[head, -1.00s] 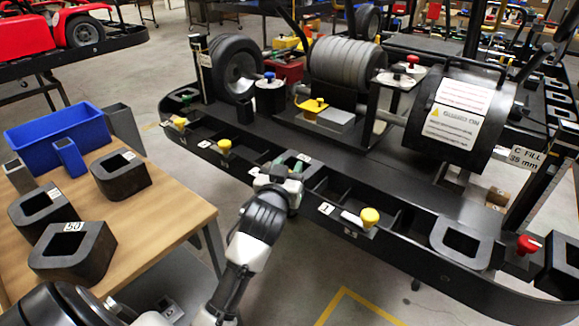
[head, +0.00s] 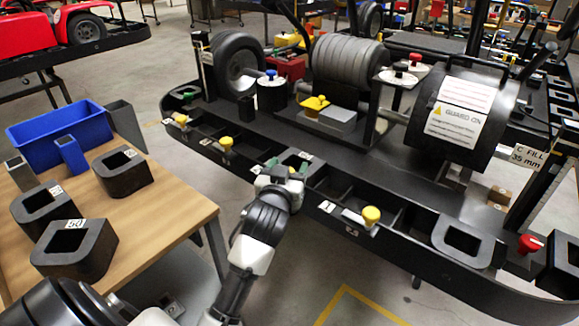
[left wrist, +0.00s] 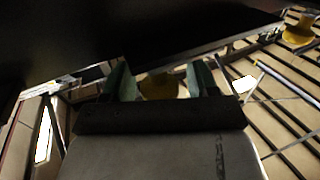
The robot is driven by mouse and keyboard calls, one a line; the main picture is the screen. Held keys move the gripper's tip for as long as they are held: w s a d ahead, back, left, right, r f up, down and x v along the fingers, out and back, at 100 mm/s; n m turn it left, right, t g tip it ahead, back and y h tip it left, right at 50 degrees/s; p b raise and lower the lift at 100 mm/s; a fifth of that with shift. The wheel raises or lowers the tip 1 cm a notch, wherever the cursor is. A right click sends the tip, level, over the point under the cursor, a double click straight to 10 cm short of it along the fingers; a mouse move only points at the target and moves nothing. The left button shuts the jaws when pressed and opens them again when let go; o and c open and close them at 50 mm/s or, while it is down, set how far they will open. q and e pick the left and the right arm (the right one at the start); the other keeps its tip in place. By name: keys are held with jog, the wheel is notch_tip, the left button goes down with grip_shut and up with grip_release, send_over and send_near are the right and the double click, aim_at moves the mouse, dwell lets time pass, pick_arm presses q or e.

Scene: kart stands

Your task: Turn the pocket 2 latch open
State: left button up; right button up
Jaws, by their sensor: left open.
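My left gripper (head: 286,170) is at the front rail of the black kart stand (head: 420,262), left of the label 1. Its two green fingertips are apart. In the left wrist view, a yellow latch knob (left wrist: 160,87) sits between the open fingers (left wrist: 160,82). It is partly hidden under a dark edge, and I cannot tell whether the fingers touch it. In the head view the gripper covers most of this spot, and the pocket 2 label is not readable. Other yellow latch knobs show at pocket 1 (head: 371,215) and further left (head: 226,144). My right gripper is not in view.
A wooden table (head: 150,212) with dark blocks (head: 75,248) and a blue bin (head: 60,135) stands at the left. A red knob (head: 529,242) is at the rail's right end. A guarded drum (head: 460,115) and tires stand on the deck. Floor in front is free.

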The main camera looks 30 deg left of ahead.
pick_arm(q)
jog(key=v, duration=1)
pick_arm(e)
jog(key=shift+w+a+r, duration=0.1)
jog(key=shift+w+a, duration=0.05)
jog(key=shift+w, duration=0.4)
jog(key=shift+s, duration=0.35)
